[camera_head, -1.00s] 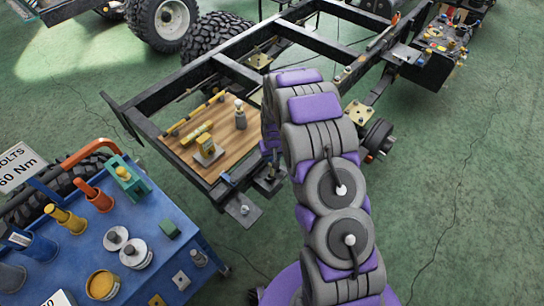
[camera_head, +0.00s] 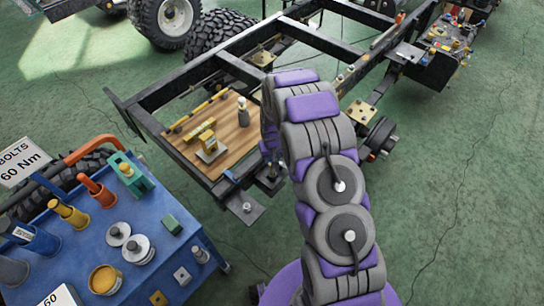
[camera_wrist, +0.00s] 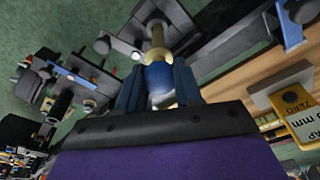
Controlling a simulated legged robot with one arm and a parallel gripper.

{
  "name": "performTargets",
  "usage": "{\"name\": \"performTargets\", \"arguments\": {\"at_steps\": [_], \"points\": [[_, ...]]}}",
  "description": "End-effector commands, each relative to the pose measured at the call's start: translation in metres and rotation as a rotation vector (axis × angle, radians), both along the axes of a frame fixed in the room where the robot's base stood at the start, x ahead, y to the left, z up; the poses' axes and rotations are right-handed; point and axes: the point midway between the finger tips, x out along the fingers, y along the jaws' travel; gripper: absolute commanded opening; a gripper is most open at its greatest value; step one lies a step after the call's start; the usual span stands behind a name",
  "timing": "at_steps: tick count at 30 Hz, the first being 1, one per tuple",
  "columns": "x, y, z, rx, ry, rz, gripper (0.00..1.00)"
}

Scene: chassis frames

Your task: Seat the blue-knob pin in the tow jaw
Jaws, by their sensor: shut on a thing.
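In the wrist view my gripper (camera_wrist: 158,78) is shut on the blue-knob pin (camera_wrist: 157,74), around its blue knob. The pin's brass shaft (camera_wrist: 155,42) points away from the fingers. Its far end overlaps a grey metal bracket (camera_wrist: 128,46) that looks like the tow jaw. I cannot tell whether the tip is inside the bracket or only in front of it. In the head view my arm hides the gripper and most of the pin's surroundings. Dark bracket parts (camera_head: 268,181) show at the near corner of the chassis frame, just left of my arm.
The black chassis frame (camera_head: 180,152) carries a wooden board (camera_head: 228,150) with a yellow-labelled block (camera_head: 210,150) on it. A blue tool trolley (camera_head: 180,215) stands at the lower left. Green floor is clear at right.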

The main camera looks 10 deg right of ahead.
Motion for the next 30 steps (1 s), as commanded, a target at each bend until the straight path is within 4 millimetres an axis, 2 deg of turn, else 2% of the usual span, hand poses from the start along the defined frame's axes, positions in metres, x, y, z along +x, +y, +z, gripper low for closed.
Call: {"name": "performTargets", "arguments": {"at_steps": [30], "points": [[0.0,-0.001,-0.016,0.0,-0.001,0.0,0.04]]}}
